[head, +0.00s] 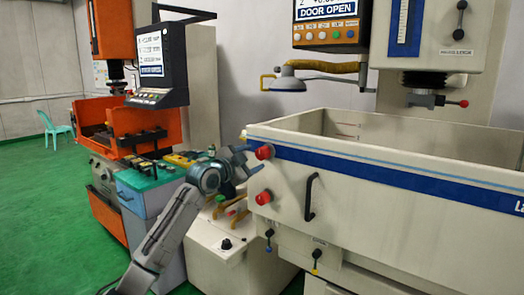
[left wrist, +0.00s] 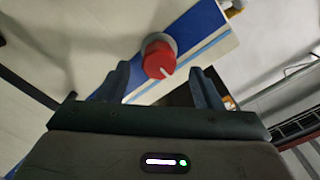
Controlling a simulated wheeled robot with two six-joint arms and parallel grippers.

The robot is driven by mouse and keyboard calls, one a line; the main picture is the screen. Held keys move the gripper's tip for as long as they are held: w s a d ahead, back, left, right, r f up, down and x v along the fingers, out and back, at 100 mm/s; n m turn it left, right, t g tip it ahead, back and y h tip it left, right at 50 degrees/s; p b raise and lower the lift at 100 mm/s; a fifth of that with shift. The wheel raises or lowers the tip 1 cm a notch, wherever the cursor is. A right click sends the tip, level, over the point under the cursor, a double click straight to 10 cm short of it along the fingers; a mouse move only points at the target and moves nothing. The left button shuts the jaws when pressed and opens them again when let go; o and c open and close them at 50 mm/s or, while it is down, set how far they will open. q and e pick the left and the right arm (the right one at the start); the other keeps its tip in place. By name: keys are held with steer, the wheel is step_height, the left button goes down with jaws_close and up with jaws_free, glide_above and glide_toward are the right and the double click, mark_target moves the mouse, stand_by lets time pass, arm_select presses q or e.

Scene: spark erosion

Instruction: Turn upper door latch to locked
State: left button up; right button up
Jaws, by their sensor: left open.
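The upper door latch (head: 265,152) is a red round knob at the left end of the blue stripe on the white tank door (head: 345,205). A second red knob, the lower latch (head: 263,197), sits below it. My left gripper (head: 243,158) is just left of the upper latch, open and empty. In the left wrist view the red knob (left wrist: 157,62) shows a white pointer line and lies between the two open fingers, beyond their tips or level with them; I cannot tell whether they touch. My right gripper is in neither view.
The display (head: 325,22) reads DOOR OPEN. A black door handle (head: 309,197) is right of the knobs. A white cabinet (head: 220,248) with small tools stands below my left arm.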

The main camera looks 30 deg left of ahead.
mark_target(259, 154)
arm_select(q)
steer(key=w, duration=0.1)
steer(key=w+p, duration=0.1)
steer(key=w, duration=0.2)
steer(key=shift+w+d+r+p, duration=0.15)
steer(key=shift+d+p, duration=0.1)
steer(key=shift+p, duration=0.05)
steer(key=shift+w+f, duration=0.2)
steer(key=shift+w, duration=0.45)
steer(key=shift+c, duration=0.3)
steer(key=c, duration=0.9)
